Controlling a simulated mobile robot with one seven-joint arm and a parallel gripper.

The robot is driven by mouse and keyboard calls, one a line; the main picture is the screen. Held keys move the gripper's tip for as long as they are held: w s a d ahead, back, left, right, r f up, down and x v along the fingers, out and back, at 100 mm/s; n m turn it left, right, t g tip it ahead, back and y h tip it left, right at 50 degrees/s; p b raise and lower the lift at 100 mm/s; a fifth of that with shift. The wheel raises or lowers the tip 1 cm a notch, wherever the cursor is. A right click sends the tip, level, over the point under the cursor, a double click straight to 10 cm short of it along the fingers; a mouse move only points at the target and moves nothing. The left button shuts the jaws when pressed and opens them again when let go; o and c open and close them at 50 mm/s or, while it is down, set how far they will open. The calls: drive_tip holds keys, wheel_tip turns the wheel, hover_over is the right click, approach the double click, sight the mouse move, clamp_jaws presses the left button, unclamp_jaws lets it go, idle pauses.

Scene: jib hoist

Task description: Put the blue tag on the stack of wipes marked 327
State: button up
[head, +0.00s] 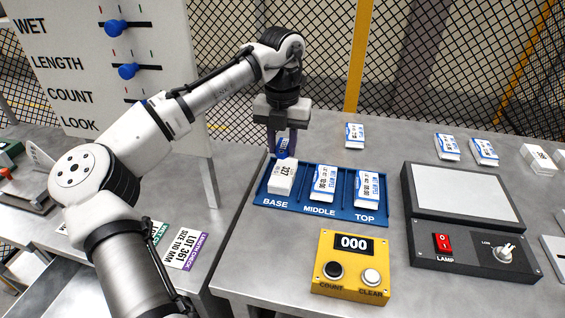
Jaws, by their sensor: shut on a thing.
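My gripper (282,153) is at the back of the blue tray (262,200), with its fingers pointing down. A white stack (284,179) with a black number that appears to read 327 sits in the BASE slot, just in front of and below the fingers. I cannot tell whether the held piece touches it. Blue and white packs lie in the MIDDLE slot (324,184) and the TOP slot (367,189).
A yellow counter box (350,265) reading 000 stands in front of the tray. A lamp panel (462,195) with a red switch is at right. Loose packs (355,135) lie farther back. Printed cards (187,250) lie at left. A panel with blue sliders (118,60) stands behind my arm.

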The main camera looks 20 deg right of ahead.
sight(282, 175)
drive_tip(key=shift+f, duration=2.9)
drive_tip(key=shift+p, duration=0.3)
drive_tip(key=o, duration=1)
drive_tip(key=shift+f, duration=0.1)
drive_tip(key=shift+c, duration=0.2)
wheel_tip(282, 175, up, 12)
drive_tip(key=shift+r+b, duration=0.15)
drive_tip(key=shift+b, duration=0.35)
